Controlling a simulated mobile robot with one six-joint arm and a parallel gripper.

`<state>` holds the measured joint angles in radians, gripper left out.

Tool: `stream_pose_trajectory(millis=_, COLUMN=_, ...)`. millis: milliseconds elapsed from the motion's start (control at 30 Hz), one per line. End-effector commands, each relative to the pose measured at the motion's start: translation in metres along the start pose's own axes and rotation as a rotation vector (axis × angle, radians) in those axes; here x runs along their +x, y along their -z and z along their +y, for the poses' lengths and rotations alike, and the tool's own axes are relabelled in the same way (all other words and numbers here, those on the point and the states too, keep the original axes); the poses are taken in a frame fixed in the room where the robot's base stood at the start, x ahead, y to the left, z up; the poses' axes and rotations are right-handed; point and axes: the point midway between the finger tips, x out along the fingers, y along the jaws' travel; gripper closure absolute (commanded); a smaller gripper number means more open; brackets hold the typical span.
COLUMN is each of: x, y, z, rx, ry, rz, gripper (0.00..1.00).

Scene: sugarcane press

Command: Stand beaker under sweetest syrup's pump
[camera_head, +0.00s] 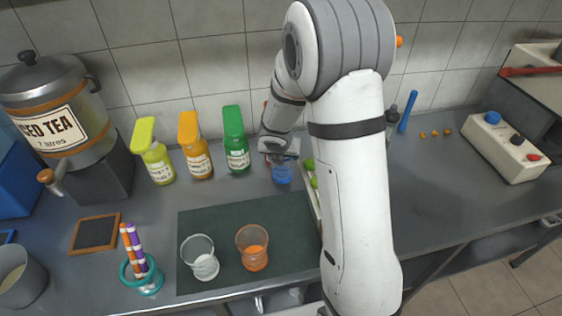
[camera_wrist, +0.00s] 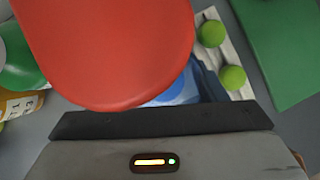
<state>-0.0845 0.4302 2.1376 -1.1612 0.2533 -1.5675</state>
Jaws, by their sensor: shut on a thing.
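My gripper (camera_head: 278,150) is shut on a beaker of blue liquid (camera_head: 281,173), low over the counter behind the green mat. The beaker also shows in the wrist view (camera_wrist: 180,93), partly hidden. I cannot tell whether its base touches the counter. A red pump top (camera_wrist: 110,45) looms over the beaker in the wrist view; in the head view its bottle is almost wholly hidden by my arm. Yellow (camera_head: 156,155), orange (camera_head: 195,150) and green (camera_head: 236,145) pump bottles stand along the wall to the left. Beakers of white (camera_head: 204,266) and orange liquid (camera_head: 254,258) stand on the mat.
The dark green mat (camera_head: 225,220) has free room at its back. Limes in a pale tray (camera_wrist: 243,62) lie close beside my gripper. A press or appliance (camera_head: 505,147) stands right.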

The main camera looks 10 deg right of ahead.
Motion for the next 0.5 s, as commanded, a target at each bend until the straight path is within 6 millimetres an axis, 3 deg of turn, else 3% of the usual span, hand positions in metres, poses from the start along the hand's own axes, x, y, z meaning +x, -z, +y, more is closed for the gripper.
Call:
stream_pose_trajectory(millis=33, x=0.012, y=0.007, z=0.000, rx=-0.002, ry=0.000, rz=0.002, gripper=0.69)
stream_pose_trajectory(millis=100, x=0.018, y=0.011, z=0.000, rx=-0.001, ry=0.000, rz=0.002, gripper=0.69)
stream_pose_trajectory(millis=500, x=0.023, y=0.009, z=0.002, rx=-0.001, ry=-0.001, rz=0.000, gripper=0.69)
